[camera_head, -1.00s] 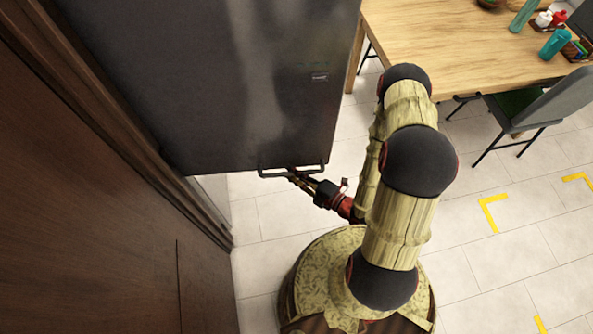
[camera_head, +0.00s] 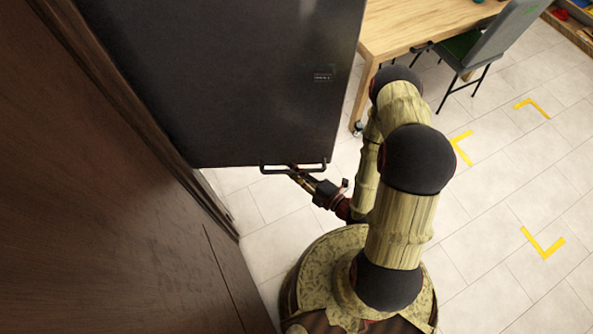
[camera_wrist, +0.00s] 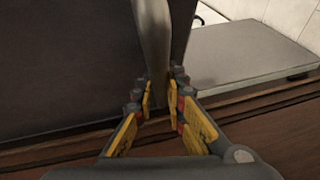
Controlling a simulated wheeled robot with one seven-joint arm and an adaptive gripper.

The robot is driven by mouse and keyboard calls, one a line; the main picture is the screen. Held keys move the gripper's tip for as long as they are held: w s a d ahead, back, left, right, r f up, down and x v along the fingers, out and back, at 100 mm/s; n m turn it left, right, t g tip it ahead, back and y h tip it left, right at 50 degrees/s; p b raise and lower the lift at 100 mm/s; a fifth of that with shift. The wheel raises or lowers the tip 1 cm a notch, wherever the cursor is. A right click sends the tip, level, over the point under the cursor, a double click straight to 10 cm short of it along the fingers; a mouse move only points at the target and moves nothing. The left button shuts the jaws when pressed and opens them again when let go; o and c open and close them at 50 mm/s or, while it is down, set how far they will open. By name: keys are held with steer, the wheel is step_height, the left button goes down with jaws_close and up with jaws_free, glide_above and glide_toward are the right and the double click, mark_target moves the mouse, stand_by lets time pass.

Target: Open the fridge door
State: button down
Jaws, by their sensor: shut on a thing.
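The fridge door (camera_head: 230,90) is a large dark grey panel at the upper left of the head view. It also fills the left of the wrist view (camera_wrist: 60,70). Its bar handle (camera_head: 273,171) runs along the door's lower edge in the head view and shows as an upright grey bar in the wrist view (camera_wrist: 155,35). My gripper (camera_head: 294,173) is at the handle. In the wrist view its yellow-padded fingers (camera_wrist: 159,95) are closed around the bar, one on each side. The fridge's inside is not visible.
A brown wooden panel (camera_head: 90,190) stands close on the left. A wooden table (camera_head: 410,30) and a grey chair (camera_head: 500,35) are at the upper right. Yellow corner marks (camera_head: 541,244) lie on the tiled floor, which is clear at the right.

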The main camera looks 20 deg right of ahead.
steer(key=shift+s+a+f, duration=0.15)
steer(key=shift+s+a, duration=0.1)
steer(key=shift+s, duration=0.15)
steer(key=c, duration=2.1)
jaws_free()
steer(key=shift+s, duration=0.1)
steer(key=o, duration=0.3)
steer(key=shift+w, duration=0.2)
steer(key=shift+d, duration=0.1)
